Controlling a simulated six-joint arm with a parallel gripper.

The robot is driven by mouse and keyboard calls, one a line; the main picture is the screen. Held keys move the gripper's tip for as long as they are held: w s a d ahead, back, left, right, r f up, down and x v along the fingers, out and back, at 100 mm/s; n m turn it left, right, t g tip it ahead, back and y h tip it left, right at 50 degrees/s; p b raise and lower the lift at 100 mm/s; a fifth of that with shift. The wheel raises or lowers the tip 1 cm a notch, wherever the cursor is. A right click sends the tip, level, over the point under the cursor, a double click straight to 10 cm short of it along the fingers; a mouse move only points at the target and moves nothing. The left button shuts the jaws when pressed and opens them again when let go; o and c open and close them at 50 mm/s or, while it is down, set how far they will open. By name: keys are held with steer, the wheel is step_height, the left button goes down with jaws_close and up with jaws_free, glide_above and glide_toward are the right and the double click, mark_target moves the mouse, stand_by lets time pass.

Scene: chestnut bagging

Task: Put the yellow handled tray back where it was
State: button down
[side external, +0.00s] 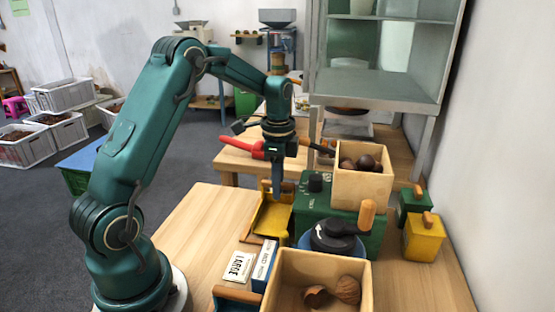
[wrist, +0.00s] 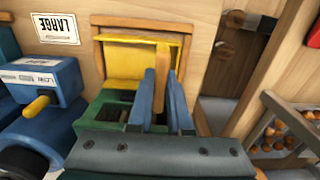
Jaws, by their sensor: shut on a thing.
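The yellow handled tray (side external: 272,217) is in the side view on the wooden table, left of a green machine (side external: 345,213). In the wrist view the yellow tray (wrist: 128,62) has a wooden far edge, a green part on its near side and an upright wooden handle (wrist: 161,66). My gripper (side external: 277,187) points down at the tray. Its blue fingers (wrist: 165,98) stand on either side of the handle and are shut on it. The near part of the tray is hidden by my gripper. I cannot tell whether the tray touches the table.
A LARGE card (side external: 238,266) and a blue-white box (side external: 264,262) lie in front. A wooden box (side external: 353,197) of chestnuts stands on the machine; another (side external: 282,280) is at the front. A yellow handled box (side external: 424,243) is at right. The table's left part is clear.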

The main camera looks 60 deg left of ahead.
steer(key=shift+f, duration=0.5)
steer(key=c, duration=0.8)
jaws_free()
steer(key=shift+f, duration=0.1)
steer(key=shift+c, duration=0.2)
